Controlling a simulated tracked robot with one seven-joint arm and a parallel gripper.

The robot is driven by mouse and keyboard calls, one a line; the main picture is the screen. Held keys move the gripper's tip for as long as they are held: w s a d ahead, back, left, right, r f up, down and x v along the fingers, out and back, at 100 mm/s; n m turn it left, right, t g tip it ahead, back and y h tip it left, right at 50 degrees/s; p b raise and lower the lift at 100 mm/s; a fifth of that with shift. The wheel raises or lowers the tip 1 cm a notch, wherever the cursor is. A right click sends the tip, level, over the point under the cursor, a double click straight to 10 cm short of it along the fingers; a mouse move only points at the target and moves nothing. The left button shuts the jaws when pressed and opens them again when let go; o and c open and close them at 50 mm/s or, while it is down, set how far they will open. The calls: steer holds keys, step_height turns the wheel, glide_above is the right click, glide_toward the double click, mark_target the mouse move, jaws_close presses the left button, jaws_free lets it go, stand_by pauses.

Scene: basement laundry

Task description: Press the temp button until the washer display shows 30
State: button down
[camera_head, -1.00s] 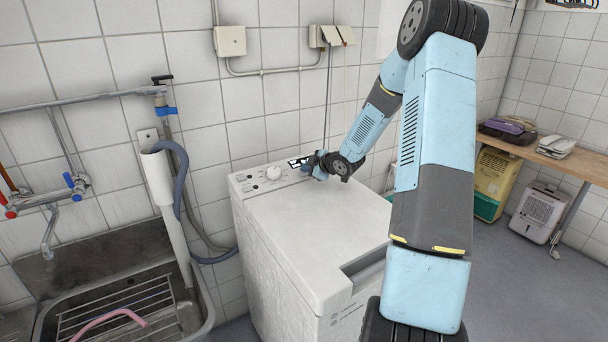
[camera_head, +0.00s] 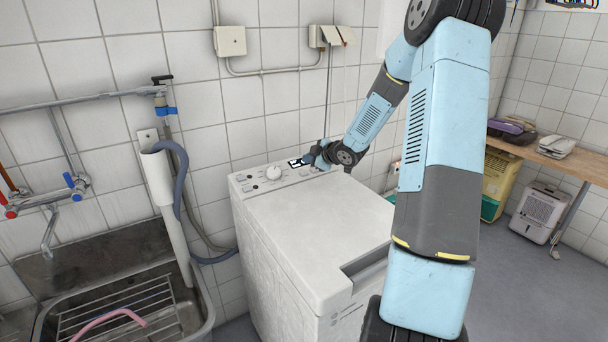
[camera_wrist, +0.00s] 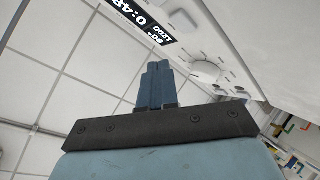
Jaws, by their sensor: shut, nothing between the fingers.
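The white top-loading washer (camera_head: 320,215) stands against the tiled wall, its control panel along the back edge of its top. A dark display (camera_head: 296,163) sits on that panel, right of a round white dial (camera_head: 273,172). In the wrist view the display (camera_wrist: 143,20) appears turned over; it seems to read 0:48, 90° and 1200. My gripper (camera_head: 317,155) is shut and empty, just right of the display over the panel. Its blue fingertips (camera_wrist: 158,67) show together in the wrist view. Which button is temp, and whether the fingertips touch the panel, I cannot tell.
A metal sink (camera_head: 190,305) with a wire rack is left of the washer. A grey hose (camera_head: 181,180) and pipes run along the wall. A wooden shelf (camera_head: 560,162) and a white dehumidifier (camera_head: 538,212) are at the right.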

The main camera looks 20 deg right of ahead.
steer(key=shift+s+r, duration=0.3)
steer(key=shift+r, duration=0.5)
steer(key=shift+r, duration=0.1)
steer(key=s+a+r+m+g+h, duration=0.35)
steer(key=s+r+m+h, duration=0.4)
steer(key=s+r, duration=0.9)
steer(key=s+a+r+m+g+y, duration=0.1)
steer(key=s+a+m, duration=0.2)
steer(key=s, duration=1)
steer(key=s+a+r+m+g+y, duration=0.1)
steer(key=s+a, duration=0.4)
steer(key=s, duration=0.9)
steer(key=shift+a+m+y, duration=0.15)
steer(key=shift+m+y, duration=0.4)
steer(key=shift+m, duration=0.6)
